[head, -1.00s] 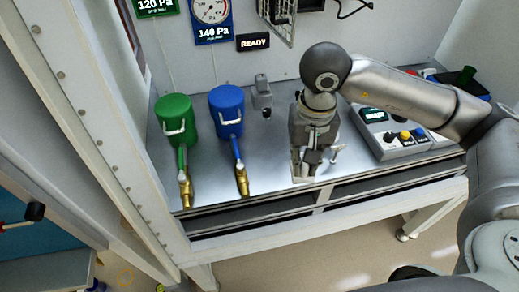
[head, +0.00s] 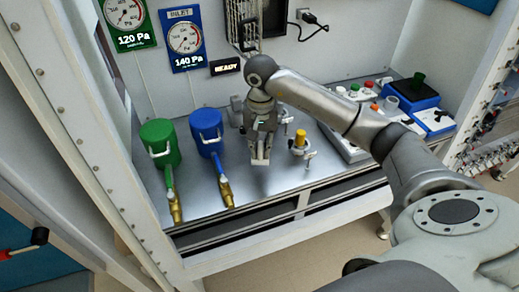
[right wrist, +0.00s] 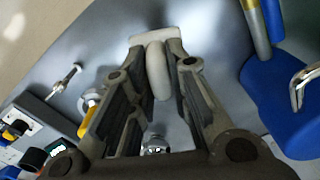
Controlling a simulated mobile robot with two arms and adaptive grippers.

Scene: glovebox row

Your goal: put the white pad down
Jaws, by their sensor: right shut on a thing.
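My right gripper (head: 261,150) points down above the steel worktop (head: 290,182), right of the blue canister (head: 207,128). It is shut on the white pad (head: 260,161). In the right wrist view the pad (right wrist: 148,39) is a pale bar with a rounded stem (right wrist: 157,72) running back between the two fingers (right wrist: 158,75). In the head view a faint shadow lies below the pad; I cannot tell whether the pad touches the worktop. My left gripper is not in view.
A green canister (head: 159,145) stands at left; it and the blue one have brass-ended pipes. A yellow-topped fitting (head: 300,140) stands close right of my gripper. A control box (head: 343,145) is further right. The worktop's front strip is bare.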

